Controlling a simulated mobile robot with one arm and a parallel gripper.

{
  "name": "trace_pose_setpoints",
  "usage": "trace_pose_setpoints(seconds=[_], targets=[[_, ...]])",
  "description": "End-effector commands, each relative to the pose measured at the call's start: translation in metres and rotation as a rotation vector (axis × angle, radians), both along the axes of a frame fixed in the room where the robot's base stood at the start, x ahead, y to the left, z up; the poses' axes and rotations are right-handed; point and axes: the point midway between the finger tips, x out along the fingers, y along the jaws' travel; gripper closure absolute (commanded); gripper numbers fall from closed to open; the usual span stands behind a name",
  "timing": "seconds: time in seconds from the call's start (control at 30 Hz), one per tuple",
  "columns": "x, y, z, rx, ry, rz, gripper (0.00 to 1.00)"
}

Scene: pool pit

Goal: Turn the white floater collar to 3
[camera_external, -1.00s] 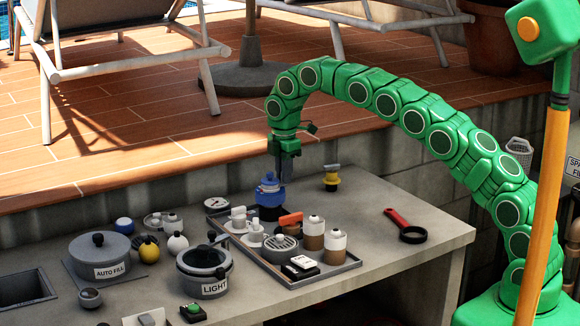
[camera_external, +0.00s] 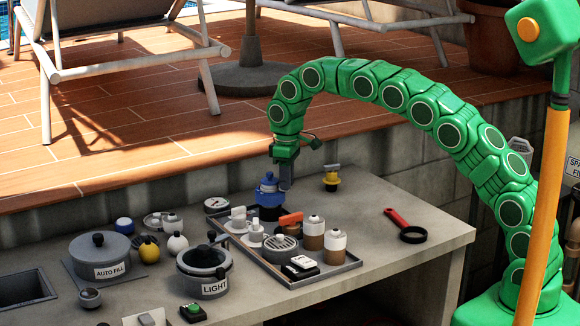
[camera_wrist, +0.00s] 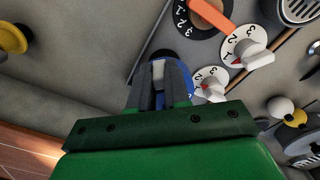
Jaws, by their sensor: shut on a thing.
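My gripper (camera_external: 282,176) points down at a blue fitting (camera_external: 268,190) with a dark base, at the tray's far left corner. In the wrist view, my fingers (camera_wrist: 161,82) are shut on the fitting's pale top piece, with blue showing around it. Two white numbered dials with white handles and red marks, one farther (camera_wrist: 247,50) and one nearer (camera_wrist: 209,84), lie beside the gripper. They also show as white-handled valves (camera_external: 238,214) on the tray. A white ball (camera_external: 177,243) sits on the bench. I cannot tell which white part is the floater collar.
The tray (camera_external: 300,283) also holds an orange-handled valve (camera_external: 290,219), brown-and-white canisters (camera_external: 313,234) and a round grille. A yellow fitting (camera_external: 331,180) stands behind right. A red-handled magnifier (camera_external: 403,225) lies right of the tray.

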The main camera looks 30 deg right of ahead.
Motion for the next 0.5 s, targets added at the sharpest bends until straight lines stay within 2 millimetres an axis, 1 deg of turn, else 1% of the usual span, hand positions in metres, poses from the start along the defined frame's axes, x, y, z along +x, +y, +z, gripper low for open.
trace_pose_setpoints(seconds=[0.5], targets=[[-0.010,0.021,0.000,0.000,-0.001,-0.482,1.00]])
